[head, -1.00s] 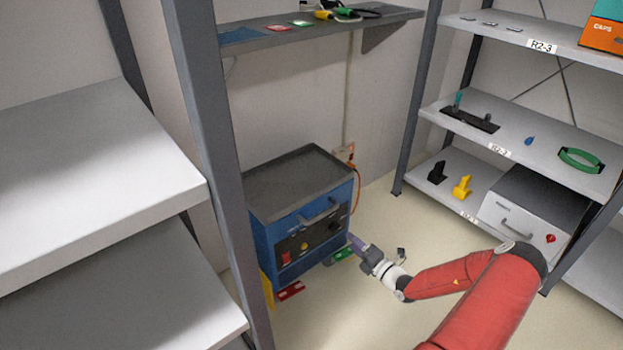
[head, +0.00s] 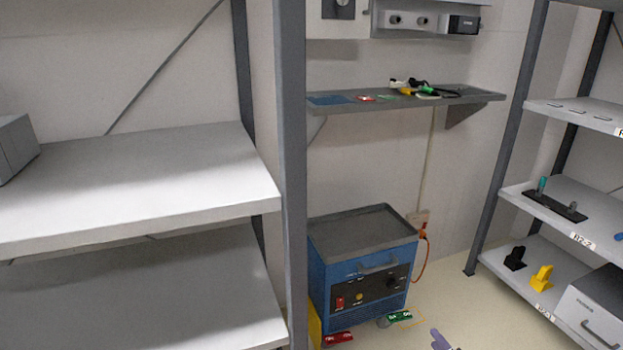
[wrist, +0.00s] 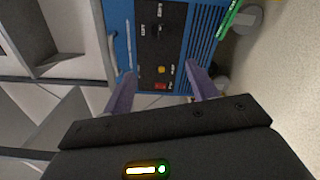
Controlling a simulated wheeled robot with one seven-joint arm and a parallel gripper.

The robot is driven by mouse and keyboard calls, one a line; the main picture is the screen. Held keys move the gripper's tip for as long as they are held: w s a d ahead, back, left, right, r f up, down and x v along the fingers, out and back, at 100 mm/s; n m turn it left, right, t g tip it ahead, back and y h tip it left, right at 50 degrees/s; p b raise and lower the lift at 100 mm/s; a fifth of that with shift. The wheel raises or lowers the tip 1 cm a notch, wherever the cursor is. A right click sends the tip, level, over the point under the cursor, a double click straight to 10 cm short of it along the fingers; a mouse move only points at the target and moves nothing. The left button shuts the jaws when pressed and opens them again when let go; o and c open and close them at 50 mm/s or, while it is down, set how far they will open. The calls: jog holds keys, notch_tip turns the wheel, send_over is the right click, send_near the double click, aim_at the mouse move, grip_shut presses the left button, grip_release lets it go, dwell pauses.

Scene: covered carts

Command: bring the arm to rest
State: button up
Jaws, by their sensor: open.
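My gripper (wrist: 162,92) is open in the wrist view, its two purple fingers spread apart with nothing between them. Past the fingers is the front of the blue cart (wrist: 200,40), with its dark control panel, red switch and yellow knob. In the head view only a purple tip of my gripper (head: 440,340) shows at the bottom edge, to the right of the blue cart (head: 362,275) and apart from it. The rest of my arm is out of the head view.
A red tag (head: 338,338) and a green tag (head: 400,316) lie by the cart's base. An orange cable (head: 424,258) runs behind it. A wall shelf (head: 400,100) hangs above. Shelving stands left (head: 130,190) and right (head: 545,205). Pale floor (head: 470,310) is open between cart and right rack.

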jog(key=s+a+r+n+g+y, duration=0.2)
jog(key=s+a+r+n+g, duration=0.2)
jog(key=a+r+n+g, duration=0.7)
jog(key=s+a+r+n+g+y, duration=0.3)
jog(key=a+r+n, duration=0.5)
jog(key=n, duration=0.7)
jog(key=s+a+r+n+t+h, duration=0.1)
jog(key=s+r+n+t+h, duration=0.1)
jog(key=s+r+n+h, duration=0.9)
jog(key=s+r+n, duration=0.8)
jog(key=s+n, duration=0.1)
jog(key=s, duration=0.1)
jog(key=shift+a+n+t, duration=0.3)
jog(key=shift+a, duration=0.05)
jog(key=shift+r, duration=0.15)
